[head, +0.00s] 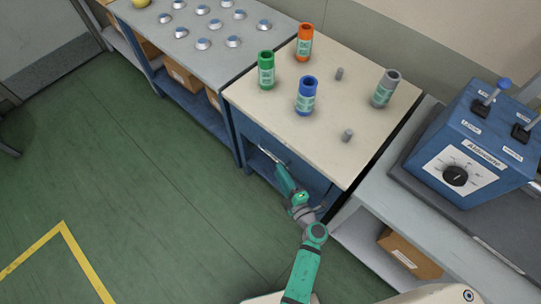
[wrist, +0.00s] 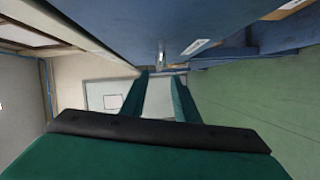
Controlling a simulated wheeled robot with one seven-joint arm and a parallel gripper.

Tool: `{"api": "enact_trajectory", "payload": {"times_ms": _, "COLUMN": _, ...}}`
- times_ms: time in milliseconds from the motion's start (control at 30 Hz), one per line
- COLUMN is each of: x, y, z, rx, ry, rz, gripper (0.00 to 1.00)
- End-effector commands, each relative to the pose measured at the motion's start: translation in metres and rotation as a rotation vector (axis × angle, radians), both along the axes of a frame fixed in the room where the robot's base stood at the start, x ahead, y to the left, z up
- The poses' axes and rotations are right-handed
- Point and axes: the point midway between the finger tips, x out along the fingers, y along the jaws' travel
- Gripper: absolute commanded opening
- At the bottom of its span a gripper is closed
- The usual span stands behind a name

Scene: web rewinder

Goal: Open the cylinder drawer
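The drawer (head: 258,138) is in the blue front of the cream-topped bench and looks shut, its front flush with the bench. A pale bar, apparently its handle (head: 270,155), shows just above my fingertips. My gripper (head: 281,172) is low in front of the bench, close to that bar. In the wrist view, my two green fingers (wrist: 164,80) stand apart with an empty gap between them. The blue front fills the top, and a small grey metal piece (wrist: 161,52) shows near the fingertips. I cannot tell whether the fingers touch it.
Green (head: 266,70), orange (head: 304,43), blue (head: 306,96) and grey (head: 385,88) cylinders stand on the bench top with two small grey pegs. A blue control box (head: 475,145) stands on the right bench. A grey table (head: 190,20) adjoins at left. The green floor in front is clear.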

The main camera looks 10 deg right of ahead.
Motion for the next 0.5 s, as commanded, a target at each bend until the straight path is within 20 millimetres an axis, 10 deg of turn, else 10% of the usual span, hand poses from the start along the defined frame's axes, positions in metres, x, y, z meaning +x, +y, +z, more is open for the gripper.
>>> {"api": "enact_trajectory", "payload": {"times_ms": 500, "x": 0.079, "y": 0.016, "z": -0.006, "rx": 0.001, "ry": -0.002, "rz": -0.001, "gripper": 0.28}}
